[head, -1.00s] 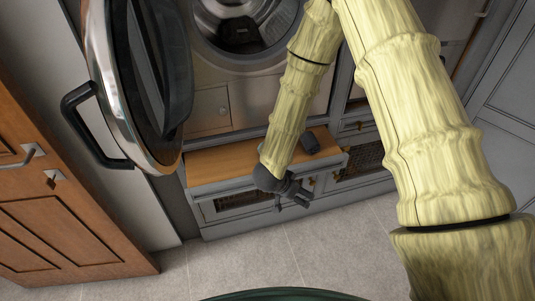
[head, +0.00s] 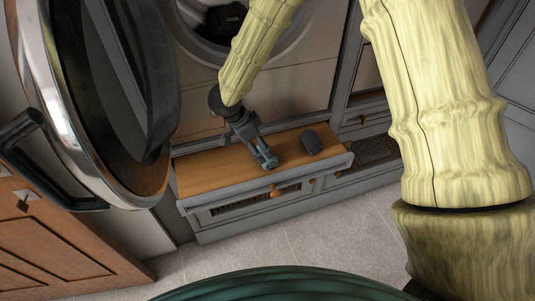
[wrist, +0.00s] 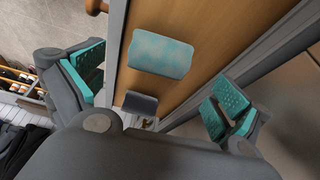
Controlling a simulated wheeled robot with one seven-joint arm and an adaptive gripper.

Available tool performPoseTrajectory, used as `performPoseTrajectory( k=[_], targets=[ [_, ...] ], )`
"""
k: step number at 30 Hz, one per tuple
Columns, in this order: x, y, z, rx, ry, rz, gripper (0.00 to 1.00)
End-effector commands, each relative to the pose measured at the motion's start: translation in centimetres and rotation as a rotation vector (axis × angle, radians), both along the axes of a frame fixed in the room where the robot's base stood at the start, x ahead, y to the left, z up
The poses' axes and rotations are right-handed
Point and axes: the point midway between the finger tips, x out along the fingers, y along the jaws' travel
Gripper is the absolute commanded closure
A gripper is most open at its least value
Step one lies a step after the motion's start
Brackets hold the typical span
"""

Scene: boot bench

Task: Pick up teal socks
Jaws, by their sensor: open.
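The teal socks (wrist: 160,53), a pale teal rolled bundle, lie on the wooden bench top (wrist: 200,20) in the wrist view. My gripper (wrist: 160,78) is open, with one teal-padded finger on each side of the picture and the socks ahead between them, not gripped. In the head view my gripper (head: 264,158) points down over the middle of the bench top. I cannot make out the socks clearly there, as my gripper covers that spot.
A dark grey bundle (head: 312,142) lies on the bench to the right of my gripper; the wrist view also shows a dark grey bundle (wrist: 140,103). An open round machine door (head: 100,90) fills the left. The washing machine (head: 280,90) stands behind the bench.

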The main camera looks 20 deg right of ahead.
Motion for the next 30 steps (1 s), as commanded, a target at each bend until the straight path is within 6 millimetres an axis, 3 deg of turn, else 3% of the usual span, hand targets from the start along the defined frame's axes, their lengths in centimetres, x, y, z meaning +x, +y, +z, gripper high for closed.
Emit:
performPoseTrajectory(
  k=[11,21,30],
  targets=[
    [0.1,-1.4,-2.6,-0.002,0.000,-0.001,0.00],
    [0.2,-3.3,-6.2,-0.002,0.000,-0.001,0.00],
    [0.3,-3.5,-6.7,-0.001,-0.001,-0.002,0.00]
  ],
)
